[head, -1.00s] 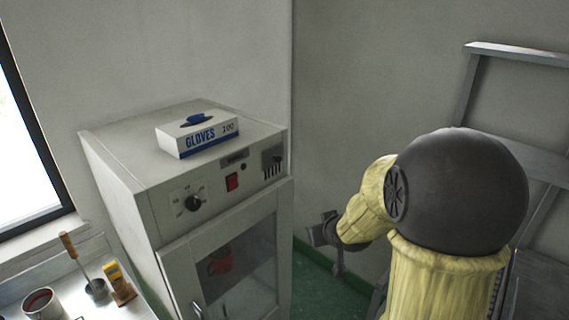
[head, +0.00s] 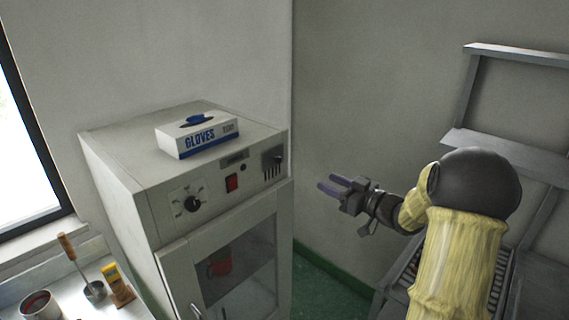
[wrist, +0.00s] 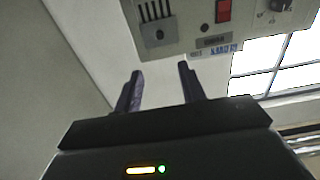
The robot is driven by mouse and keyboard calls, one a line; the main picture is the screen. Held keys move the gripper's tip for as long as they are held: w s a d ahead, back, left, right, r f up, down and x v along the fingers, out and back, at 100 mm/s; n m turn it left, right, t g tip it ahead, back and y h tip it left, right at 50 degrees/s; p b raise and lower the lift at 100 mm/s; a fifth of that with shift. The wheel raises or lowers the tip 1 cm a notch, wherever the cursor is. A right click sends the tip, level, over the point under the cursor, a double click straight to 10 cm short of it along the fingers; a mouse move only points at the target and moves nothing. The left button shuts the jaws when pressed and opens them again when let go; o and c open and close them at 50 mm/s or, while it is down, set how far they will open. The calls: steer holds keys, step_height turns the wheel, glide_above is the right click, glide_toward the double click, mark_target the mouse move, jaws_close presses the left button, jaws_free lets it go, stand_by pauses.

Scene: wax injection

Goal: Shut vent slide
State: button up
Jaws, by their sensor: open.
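The vent slide (head: 272,160) is on the right end of the white oven's (head: 150,215) front control panel. It has a dark plate with a small knob, and several dark vertical slots show below it. In the wrist view the vent (wrist: 156,14) appears upside down at the top, its slots dark and its knob (wrist: 160,33) visible. My gripper (head: 326,183) is open and empty, to the right of the oven and apart from the vent. In the wrist view its two fingers (wrist: 160,70) point up toward the vent.
A glove box (head: 197,140) sits on the oven. A red switch (head: 232,183) and a dial (head: 192,203) are left of the vent. A metal rack (head: 500,145) stands at the right wall.

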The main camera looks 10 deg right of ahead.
mark_target(280, 160)
steer(key=shift+w, duration=0.1)
steer(key=p+x, duration=0.6)
steer(key=x, duration=1)
steer(key=shift+w+a, duration=0.45)
steer(key=shift+w, duration=0.1)
steer(key=shift+c, duration=0.4)
steer(key=shift+f, duration=0.1)
jaws_close()
